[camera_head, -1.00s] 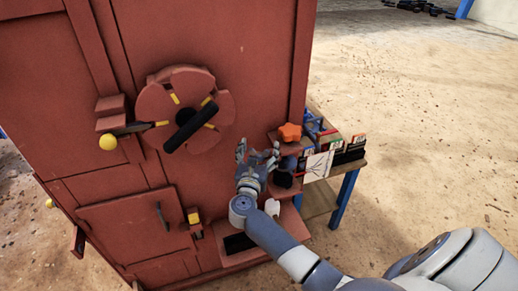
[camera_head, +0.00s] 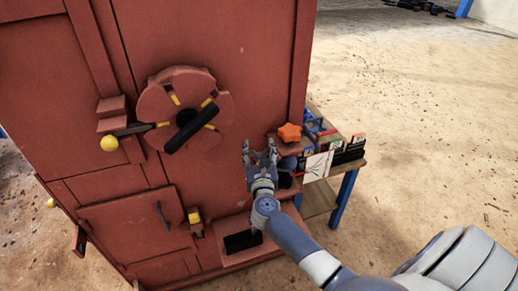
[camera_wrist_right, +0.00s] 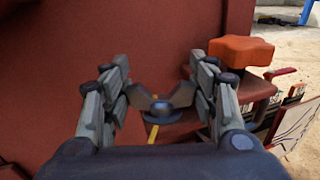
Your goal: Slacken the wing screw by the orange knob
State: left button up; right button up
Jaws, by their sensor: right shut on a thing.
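The orange knob (camera_head: 290,132) is star-shaped and sits on a red bracket at the machine's right edge. It also shows at the upper right of the right wrist view (camera_wrist_right: 240,50). The wing screw (camera_wrist_right: 162,108) is dark, with a wing on each side and a bluish middle, left of and below the knob. My right gripper (camera_head: 260,152) is in front of the red wall, its fingers on both sides of the wing screw and shut on its wings. The screw is hidden in the head view. My left gripper is not in view.
The red machine (camera_head: 252,60) fills the left and middle, with a round hub (camera_head: 155,102) with a black handle and a yellow-ball lever (camera_head: 108,143). A small table (camera_head: 347,178) with blue legs and cards stands at the right.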

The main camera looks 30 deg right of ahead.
jog(key=n+t+y, duration=0.1)
jog(key=n+y, duration=0.1)
jog(key=shift+d+y, duration=0.1)
jog(key=shift+y, duration=0.3)
jog(key=n+t+y, duration=0.1)
jog(key=y, duration=0.1)
jog(key=shift+n+y, duration=0.4)
jog(key=n+y, duration=0.1)
jog(key=y, duration=0.1)
jog(key=n+y+b, duration=0.1)
jog(key=y, duration=0.1)
jog(key=shift+f+n, duration=0.2)
jog(key=shift+n, duration=0.2)
jog(key=n+g+y+b, duration=0.1)
jog(key=n+y+b, duration=0.1)
jog(key=y+b, duration=0.1)
jog(key=n+g+y+b, duration=0.1)
jog(key=n+y+b, duration=0.2)
jog(key=y+b, duration=0.1)
jog(key=shift+n+y, duration=0.3)
jog(key=shift+y, duration=0.4)
jog(key=shift+r+n+g+y+b, duration=0.2)
jog(key=shift+n+g+y+b, duration=0.7)
jog(key=shift+y+b, duration=0.4)
jog(key=o, duration=1.1)
